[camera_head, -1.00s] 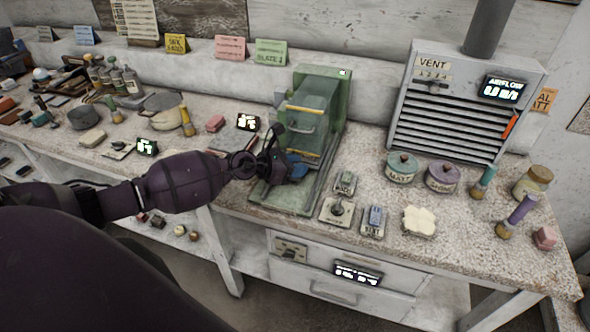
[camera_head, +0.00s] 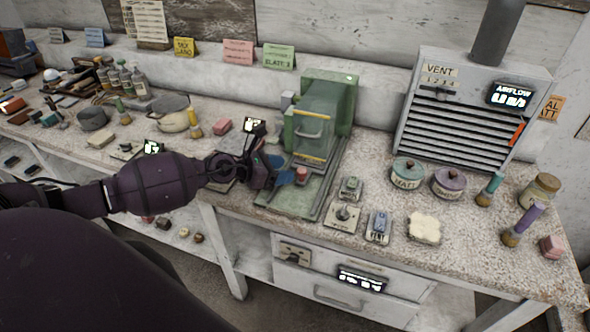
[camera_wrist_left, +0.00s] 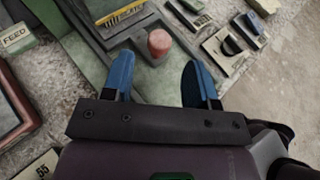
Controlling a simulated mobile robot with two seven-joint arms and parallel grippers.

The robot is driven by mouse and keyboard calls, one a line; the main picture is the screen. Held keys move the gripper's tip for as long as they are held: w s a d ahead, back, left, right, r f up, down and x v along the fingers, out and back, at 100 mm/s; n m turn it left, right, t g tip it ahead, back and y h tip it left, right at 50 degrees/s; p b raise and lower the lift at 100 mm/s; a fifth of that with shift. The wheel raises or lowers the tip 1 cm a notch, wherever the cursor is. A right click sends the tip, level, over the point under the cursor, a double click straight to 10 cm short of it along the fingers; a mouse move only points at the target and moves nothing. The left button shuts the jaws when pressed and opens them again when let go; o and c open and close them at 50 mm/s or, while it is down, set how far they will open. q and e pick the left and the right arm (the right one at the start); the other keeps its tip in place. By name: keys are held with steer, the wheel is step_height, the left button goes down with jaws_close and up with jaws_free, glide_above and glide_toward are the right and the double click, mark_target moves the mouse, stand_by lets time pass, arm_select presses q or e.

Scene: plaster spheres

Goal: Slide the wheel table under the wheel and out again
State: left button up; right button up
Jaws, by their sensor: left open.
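The green machine (camera_head: 329,103) stands on the bench with a clear guard (camera_head: 318,125) over its middle. The wheel is not distinct behind the guard. The wheel table is the low green part at the machine's front, with a red knob (camera_head: 302,174) standing on it; its exact edges are hard to tell. My left gripper (camera_head: 281,178) is open, just left of the knob and apart from it. In the left wrist view its two blue fingers (camera_wrist_left: 163,80) are spread, with the red knob (camera_wrist_left: 159,43) beyond and between them, not held. My right gripper is out of view.
Right of the machine are a small lever box (camera_head: 343,214), a vent switch (camera_head: 379,226) and a pale pad (camera_head: 424,227). Lidded jars (camera_head: 407,173) stand before the grey vent unit (camera_head: 460,110).

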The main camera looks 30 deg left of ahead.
arm_select(q)
steer(key=v, duration=0.3)
steer(key=shift+s+a+r, duration=0.15)
steer(key=shift+s+a, duration=0.05)
steer(key=shift+s, duration=0.15)
steer(key=shift+s+a+r, duration=0.1)
